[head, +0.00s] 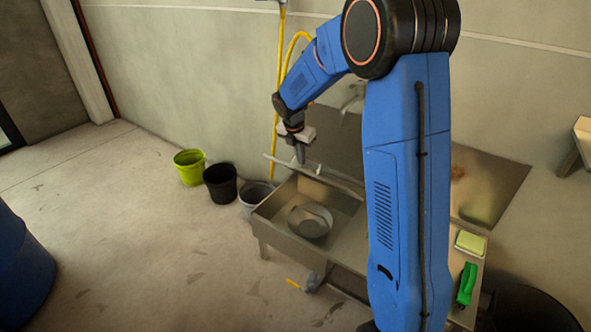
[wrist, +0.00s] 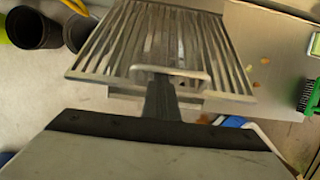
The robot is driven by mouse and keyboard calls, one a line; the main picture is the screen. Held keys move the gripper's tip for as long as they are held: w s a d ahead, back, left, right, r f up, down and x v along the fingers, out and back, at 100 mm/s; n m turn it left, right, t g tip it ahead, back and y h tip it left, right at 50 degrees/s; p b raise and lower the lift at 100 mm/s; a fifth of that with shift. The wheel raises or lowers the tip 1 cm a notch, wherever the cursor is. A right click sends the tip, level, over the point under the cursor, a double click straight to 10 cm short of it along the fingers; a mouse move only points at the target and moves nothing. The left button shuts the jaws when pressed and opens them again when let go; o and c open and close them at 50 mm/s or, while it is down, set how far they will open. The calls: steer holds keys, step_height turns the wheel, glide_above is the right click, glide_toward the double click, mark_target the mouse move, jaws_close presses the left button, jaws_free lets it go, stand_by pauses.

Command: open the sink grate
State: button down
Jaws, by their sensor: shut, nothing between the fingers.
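The sink grate (wrist: 185,45) shows in the wrist view as a panel of parallel metal bars with a loop handle (wrist: 200,76) on its near edge. In the head view the grate (head: 340,180) looks thin, nearly edge-on, and raised above the sink (head: 290,243); the basin below is uncovered. My gripper (head: 300,158) is at the grate's edge by the handle. Its dark fingers (wrist: 162,88) are shut and empty, and overlap the handle loop in the wrist view. I cannot tell whether they touch it or pass through it.
A round metal pan (head: 310,221) lies in the basin. Yellow-green (head: 189,168), black (head: 220,184) and grey (head: 256,197) buckets stand left of the sink. A sponge (head: 470,243) and a green brush (head: 467,284) lie on the right counter.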

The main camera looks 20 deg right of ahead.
steer(key=w+d+r, duration=0.7)
steer(key=w+d, duration=0.2)
steer(key=d, duration=0.4)
steer(key=shift+w+d, duration=0.25)
steer(key=shift+w, duration=0.15)
steer(key=shift+r, duration=0.15)
